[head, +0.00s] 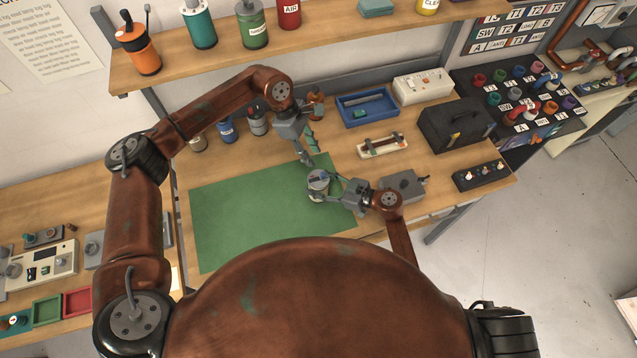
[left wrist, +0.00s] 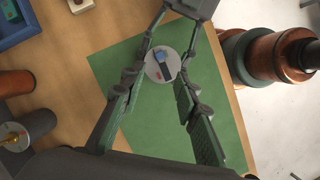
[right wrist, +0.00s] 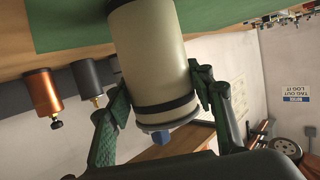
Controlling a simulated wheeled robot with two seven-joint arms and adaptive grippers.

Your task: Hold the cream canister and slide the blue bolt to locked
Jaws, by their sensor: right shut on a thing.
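The cream canister (right wrist: 150,60) has dark bands and stands near the right edge of the green mat. Its round grey lid (left wrist: 157,73) faces up in the left wrist view, with the blue bolt (left wrist: 160,57) and a small red mark on it. In the right wrist view the blue bolt (right wrist: 170,134) pokes out past the lid. My right gripper (head: 332,187) is shut on the canister's side. My left gripper (head: 308,156) is open and empty above the canister; in the left wrist view its fingers (left wrist: 160,86) are spread on both sides of the lid, apart from it.
The green mat (head: 237,215) is otherwise clear. A grey box (head: 404,185) lies right of the canister. Behind are a blue tray (head: 350,119), a white box (head: 424,87) and a black case (head: 455,128). Several small canisters stand under the shelf (head: 175,76).

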